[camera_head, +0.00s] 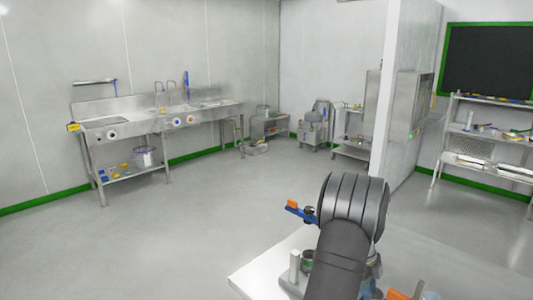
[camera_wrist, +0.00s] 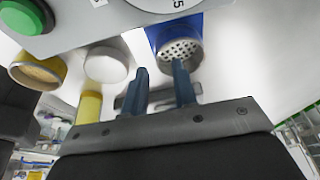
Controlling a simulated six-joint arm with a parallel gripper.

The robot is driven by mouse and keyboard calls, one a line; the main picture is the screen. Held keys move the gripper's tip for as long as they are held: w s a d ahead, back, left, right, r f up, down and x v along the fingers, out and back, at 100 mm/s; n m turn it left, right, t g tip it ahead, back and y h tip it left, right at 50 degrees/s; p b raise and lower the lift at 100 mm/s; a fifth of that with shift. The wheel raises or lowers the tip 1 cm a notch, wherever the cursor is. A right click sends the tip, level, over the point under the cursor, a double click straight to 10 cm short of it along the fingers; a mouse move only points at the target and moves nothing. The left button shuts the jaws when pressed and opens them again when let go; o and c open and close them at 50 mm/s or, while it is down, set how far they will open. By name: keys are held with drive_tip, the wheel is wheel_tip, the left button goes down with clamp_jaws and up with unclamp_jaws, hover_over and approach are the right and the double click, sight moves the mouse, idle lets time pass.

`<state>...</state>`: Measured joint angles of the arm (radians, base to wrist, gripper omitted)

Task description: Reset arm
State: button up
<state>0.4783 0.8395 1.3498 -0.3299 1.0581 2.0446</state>
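My gripper (camera_wrist: 160,80) shows in the wrist view as two dark blue fingers standing apart, with nothing held between them. The right fingertip overlaps the lower edge of a perforated metal piece with a blue body (camera_wrist: 180,48); I cannot tell if they touch. In the head view my dark arm reaches over a white table (camera_head: 258,272) at the bottom, and it hides the gripper.
In the wrist view, a grey panel with a green button (camera_wrist: 22,15) lies at top left. A yellow-rimmed container (camera_wrist: 38,68), a white round cap (camera_wrist: 106,65) and a yellow cylinder (camera_wrist: 90,106) are near the fingers. A steel sink bench (camera_head: 125,128) stands far left; open floor lies between.

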drive_tip(key=shift+x, duration=1.05)
drive_tip(key=w+a+r+n+t, duration=0.1)
drive_tip(key=a+r+n, duration=0.3)
drive_tip(key=r+n, duration=0.4)
drive_tip(key=w+a+r+n+t, duration=0.2)
drive_tip(key=a+r+n+t, duration=0.1)
drive_tip(key=r+n, duration=0.6)
drive_tip(key=shift+a+r+t, duration=0.4)
drive_tip(key=shift+r, duration=1.75)
